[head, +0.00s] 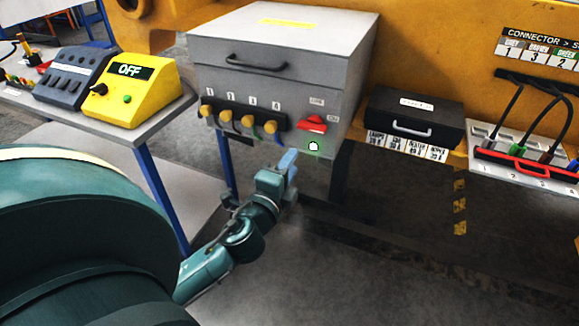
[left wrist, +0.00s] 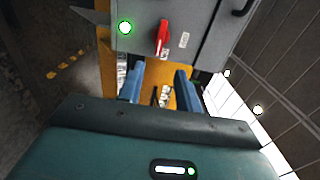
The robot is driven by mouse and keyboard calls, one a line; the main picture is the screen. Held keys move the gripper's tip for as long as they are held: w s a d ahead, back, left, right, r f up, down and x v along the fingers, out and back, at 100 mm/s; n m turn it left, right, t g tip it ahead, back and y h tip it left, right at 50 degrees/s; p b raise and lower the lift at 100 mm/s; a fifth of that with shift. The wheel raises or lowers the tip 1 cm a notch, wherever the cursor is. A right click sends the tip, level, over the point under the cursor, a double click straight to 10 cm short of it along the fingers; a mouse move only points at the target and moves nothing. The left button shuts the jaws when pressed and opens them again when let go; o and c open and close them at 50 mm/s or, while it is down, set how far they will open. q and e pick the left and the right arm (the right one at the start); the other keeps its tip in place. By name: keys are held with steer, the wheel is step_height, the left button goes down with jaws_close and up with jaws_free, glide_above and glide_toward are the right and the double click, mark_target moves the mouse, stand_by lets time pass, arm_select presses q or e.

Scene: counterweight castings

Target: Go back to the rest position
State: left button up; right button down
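My left gripper (head: 287,166) is below and in front of the grey cabinet (head: 262,58), near its lower edge and left of the green lamp. In the left wrist view its two blue fingers (left wrist: 157,84) stand apart with nothing between them. The red switch (head: 313,124) and the lit green lamp (head: 313,146) are on the cabinet front. They also show beyond the fingers in the left wrist view, the red switch (left wrist: 162,37) and the green lamp (left wrist: 125,27). I cannot tell whether the gripper touches the cabinet. My right gripper is in neither view.
A yellow box marked OFF (head: 130,92) and a dark control box (head: 72,80) stand on the left table. A black case (head: 414,118) and a rack with plugged cables (head: 528,155) are on the right. The floor (head: 330,285) in front is clear.

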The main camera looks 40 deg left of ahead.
arm_select(q)
steer(key=s+d+f+n+g+h, duration=0.3)
steer(key=s+d+f+n+h, duration=0.1)
steer(key=s+d+f+n, duration=0.2)
steer(key=s+d+f+n+g+h+p, duration=0.1)
steer(key=s+d+f+n+g+h, duration=0.2)
steer(key=s+d+f+n, duration=0.3)
steer(key=s+d+f, duration=0.2)
steer(key=d+f, duration=0.3)
steer(key=f, duration=0.1)
steer(key=shift+f+g+h, duration=0.15)
steer(key=shift+g+h, duration=0.25)
steer(key=shift+s+n, duration=0.1)
steer(key=shift+n, duration=0.2)
